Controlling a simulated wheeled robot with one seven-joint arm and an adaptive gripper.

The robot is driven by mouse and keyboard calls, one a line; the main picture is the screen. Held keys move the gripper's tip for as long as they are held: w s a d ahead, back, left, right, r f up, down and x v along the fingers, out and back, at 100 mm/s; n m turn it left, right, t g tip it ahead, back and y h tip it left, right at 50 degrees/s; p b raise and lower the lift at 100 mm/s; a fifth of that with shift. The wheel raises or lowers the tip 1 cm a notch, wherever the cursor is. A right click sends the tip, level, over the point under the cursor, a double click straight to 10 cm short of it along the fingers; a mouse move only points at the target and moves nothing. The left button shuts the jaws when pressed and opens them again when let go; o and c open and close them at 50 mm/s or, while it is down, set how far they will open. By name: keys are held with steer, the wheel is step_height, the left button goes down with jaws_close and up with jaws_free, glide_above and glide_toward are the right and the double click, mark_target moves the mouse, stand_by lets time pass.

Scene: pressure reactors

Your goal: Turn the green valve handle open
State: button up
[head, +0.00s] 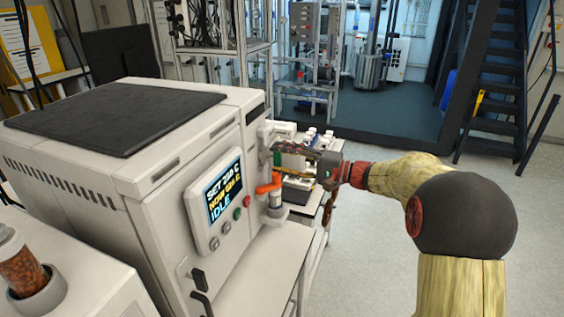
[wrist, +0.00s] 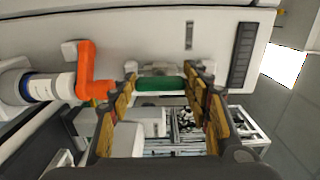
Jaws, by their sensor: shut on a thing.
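The green valve handle (wrist: 160,85) lies across the middle of the wrist view, in front of the white front of the machine. The fingers of my gripper (wrist: 162,84) stand at its left and right ends and are shut on it. In the head view my gripper (head: 279,152) reaches in from the right to the machine's front, beside the display panel. There the green handle (head: 277,158) shows only as a small dark green patch, mostly hidden by the fingers.
An orange handle (wrist: 92,72) on a white and blue fitting is close left of my fingers in the wrist view. The reactor (head: 150,180) has a lit display (head: 225,195). A bench with several bottles (head: 312,135) stands behind my gripper.

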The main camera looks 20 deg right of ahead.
steer(key=shift+f, duration=0.1)
steer(key=o, duration=1.2)
steer(key=shift+c, duration=0.2)
steer(key=shift+d, duration=0.1)
steer(key=v, duration=1.2)
